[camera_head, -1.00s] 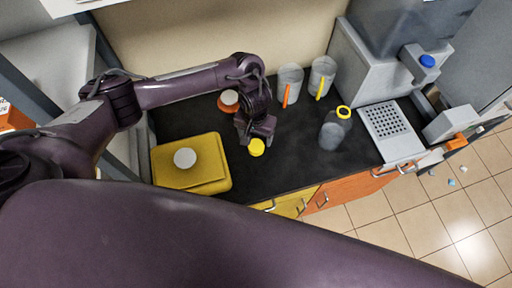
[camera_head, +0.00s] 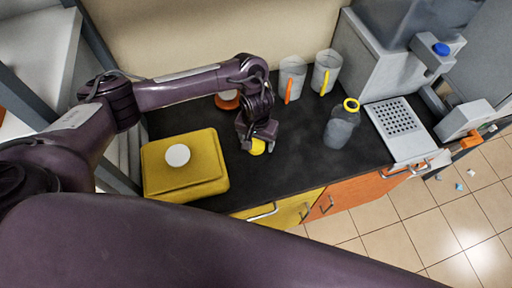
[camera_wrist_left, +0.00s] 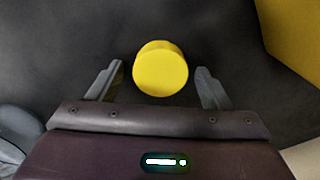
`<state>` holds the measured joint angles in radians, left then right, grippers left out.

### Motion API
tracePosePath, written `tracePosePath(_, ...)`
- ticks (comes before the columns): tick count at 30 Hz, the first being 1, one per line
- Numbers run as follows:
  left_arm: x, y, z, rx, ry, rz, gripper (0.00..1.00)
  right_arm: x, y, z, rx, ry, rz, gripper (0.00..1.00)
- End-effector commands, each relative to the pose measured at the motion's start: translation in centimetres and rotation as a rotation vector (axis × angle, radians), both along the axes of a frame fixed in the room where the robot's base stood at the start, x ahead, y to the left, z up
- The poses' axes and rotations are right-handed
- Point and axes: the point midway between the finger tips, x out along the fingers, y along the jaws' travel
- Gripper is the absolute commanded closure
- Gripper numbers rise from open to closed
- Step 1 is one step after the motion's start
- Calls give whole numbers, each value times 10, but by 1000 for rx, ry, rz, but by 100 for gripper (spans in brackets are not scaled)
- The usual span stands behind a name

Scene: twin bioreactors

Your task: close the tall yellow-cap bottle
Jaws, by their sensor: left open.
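The tall bottle (camera_head: 341,130) is grey and see-through with a yellow ring at its neck (camera_head: 351,104). It stands upright on the black counter, right of the middle in the head view, and its mouth looks open. The yellow cap (camera_head: 258,147) lies on the counter apart from the bottle, to its left. My left gripper (camera_head: 257,141) is over the cap and partly hides it. In the left wrist view the yellow cap (camera_wrist_left: 161,68) sits between the two open fingers, with a gap on each side. My right gripper is not in view.
A yellow box (camera_head: 207,165) with a white disc (camera_head: 177,155) lies left of my gripper. Two clear cups (camera_head: 292,72) with orange and yellow handles stand at the back. A grey machine with a perforated tray (camera_head: 397,118) stands right. An orange-and-white item (camera_head: 228,99) is behind my arm.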

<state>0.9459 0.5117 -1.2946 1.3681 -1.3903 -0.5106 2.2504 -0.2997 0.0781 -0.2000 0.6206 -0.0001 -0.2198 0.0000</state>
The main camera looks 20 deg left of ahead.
Motion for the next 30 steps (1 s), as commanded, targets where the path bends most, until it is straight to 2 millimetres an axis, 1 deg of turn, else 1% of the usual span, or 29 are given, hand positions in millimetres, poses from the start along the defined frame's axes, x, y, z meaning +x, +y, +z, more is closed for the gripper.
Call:
tracePosePath(7,0,0,1,0,0,0,28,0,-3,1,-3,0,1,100)
tracePosePath(8,0,0,1,0,0,0,29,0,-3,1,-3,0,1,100)
tracePosePath(18,0,0,1,0,1,0,74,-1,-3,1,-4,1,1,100)
tracePosePath(19,0,0,1,0,1,0,75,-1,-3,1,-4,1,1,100)
tracePosePath(26,0,0,2,0,1,0,75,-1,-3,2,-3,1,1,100)
tracePosePath(30,2,3,8,0,0,2,75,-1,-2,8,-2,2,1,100)
